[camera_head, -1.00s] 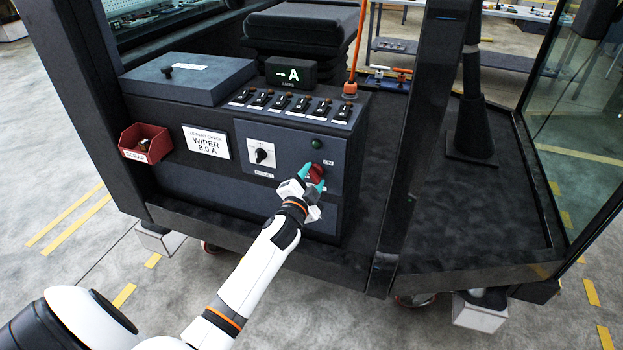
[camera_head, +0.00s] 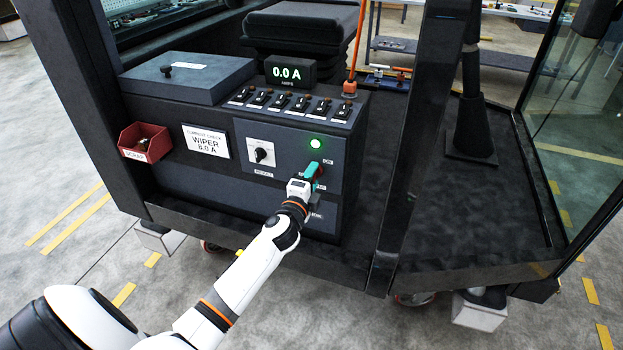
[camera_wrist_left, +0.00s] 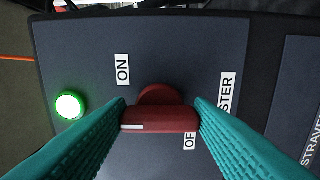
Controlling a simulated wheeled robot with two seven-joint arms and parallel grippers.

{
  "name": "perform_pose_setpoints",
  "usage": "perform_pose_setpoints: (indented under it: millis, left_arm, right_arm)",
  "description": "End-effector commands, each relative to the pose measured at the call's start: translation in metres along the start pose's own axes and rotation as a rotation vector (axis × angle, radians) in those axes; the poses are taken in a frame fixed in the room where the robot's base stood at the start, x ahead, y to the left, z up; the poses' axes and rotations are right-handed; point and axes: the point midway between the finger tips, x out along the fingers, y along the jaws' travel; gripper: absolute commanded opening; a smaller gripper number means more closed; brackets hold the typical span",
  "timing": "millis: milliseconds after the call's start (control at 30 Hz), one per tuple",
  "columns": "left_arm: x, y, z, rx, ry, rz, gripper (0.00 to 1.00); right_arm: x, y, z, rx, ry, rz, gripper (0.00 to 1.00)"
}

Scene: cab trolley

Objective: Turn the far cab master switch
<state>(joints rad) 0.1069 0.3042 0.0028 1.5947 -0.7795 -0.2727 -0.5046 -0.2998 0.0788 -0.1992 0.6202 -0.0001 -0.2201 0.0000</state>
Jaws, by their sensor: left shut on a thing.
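The master switch (camera_head: 321,171) is a red rotary knob on the front panel of the dark console, partly hidden by my gripper in the head view. In the left wrist view the switch (camera_wrist_left: 160,118) shows a red bar handle with a white mark at its left end. My left gripper (camera_head: 313,171) has its teal fingers at the two ends of this handle and is shut on it. The OFF label (camera_wrist_left: 189,139) is partly covered; the ON label (camera_wrist_left: 122,70) is clear. The green lamp (camera_head: 316,143) above the switch is lit. My right gripper is not in view.
The display (camera_head: 290,72) on the console reads 0.0 A. A row of toggle switches (camera_head: 291,104) lines the console top. A selector knob (camera_head: 261,154) sits left of the master switch. A red bin (camera_head: 146,142) hangs at left; a dark post (camera_head: 415,150) stands at right.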

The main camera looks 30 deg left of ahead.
Motion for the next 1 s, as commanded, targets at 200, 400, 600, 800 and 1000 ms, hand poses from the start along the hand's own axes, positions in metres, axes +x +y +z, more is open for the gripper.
perform_pose_setpoints:
  millis: [200, 400, 600, 800, 1000]
  left_arm:
    - [-0.0002, -0.0008, 0.0001, 0.017, 0.0, -0.001, 0.25]
    - [-0.0002, -0.0009, 0.0001, 0.018, 0.0, -0.001, 0.25]
    - [-0.0002, -0.0008, 0.0, 0.017, 0.0, -0.001, 0.69]
    - [-0.0001, -0.0005, 0.0, 0.015, 0.0, -0.001, 0.69]
    - [-0.0085, -0.0021, -0.0002, 0.014, 0.0, -0.003, 0.69]
  right_arm:
    - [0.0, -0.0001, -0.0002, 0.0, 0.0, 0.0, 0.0]
    - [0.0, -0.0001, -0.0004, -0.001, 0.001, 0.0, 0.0]
    - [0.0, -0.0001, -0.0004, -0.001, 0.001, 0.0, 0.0]
    - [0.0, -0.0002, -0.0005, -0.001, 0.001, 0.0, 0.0]
    - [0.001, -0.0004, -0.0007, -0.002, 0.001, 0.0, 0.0]
